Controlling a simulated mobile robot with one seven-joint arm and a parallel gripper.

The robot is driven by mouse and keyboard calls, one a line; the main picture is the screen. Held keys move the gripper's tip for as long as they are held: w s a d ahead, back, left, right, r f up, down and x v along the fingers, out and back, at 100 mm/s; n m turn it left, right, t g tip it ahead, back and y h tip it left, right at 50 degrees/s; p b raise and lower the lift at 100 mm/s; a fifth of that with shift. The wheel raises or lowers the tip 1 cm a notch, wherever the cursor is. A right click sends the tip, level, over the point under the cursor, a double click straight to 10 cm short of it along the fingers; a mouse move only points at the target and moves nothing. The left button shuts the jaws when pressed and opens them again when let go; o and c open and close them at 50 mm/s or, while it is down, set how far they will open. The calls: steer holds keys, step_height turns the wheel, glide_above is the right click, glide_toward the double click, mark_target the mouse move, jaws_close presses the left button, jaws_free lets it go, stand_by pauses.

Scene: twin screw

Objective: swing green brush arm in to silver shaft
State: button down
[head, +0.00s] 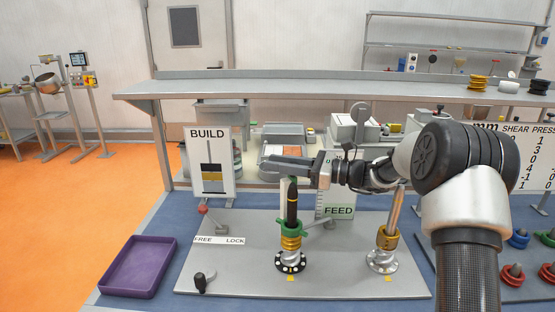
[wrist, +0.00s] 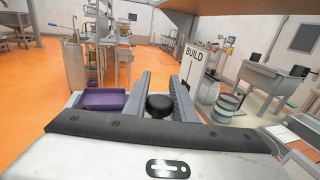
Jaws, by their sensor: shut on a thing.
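My gripper (head: 285,166) is above the left post on the grey board, with its fingers level and pointing left. In the wrist view a round black knob (wrist: 160,105) sits between the two fingers, and my gripper is shut on it. A dark upright shaft (head: 292,208) stands below the fingers. A green piece with stubby arms (head: 291,230) sits around the shaft's lower part, above yellow rings. A small green patch shows just under the fingers; I cannot tell which part is the brush arm.
The grey board (head: 225,272) has a red-knobbed lever (head: 203,210) by a FREE LOCK label and a black handle (head: 203,282) at front left. A purple tray (head: 140,266) lies left. A BUILD sign (head: 210,180) stands behind. Red parts (head: 513,274) sit at far right.

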stand_by(0.3)
steer(key=c, duration=1.5)
jaws_free()
step_height(320, 180, up, 10)
steer(key=shift+p, duration=0.4)
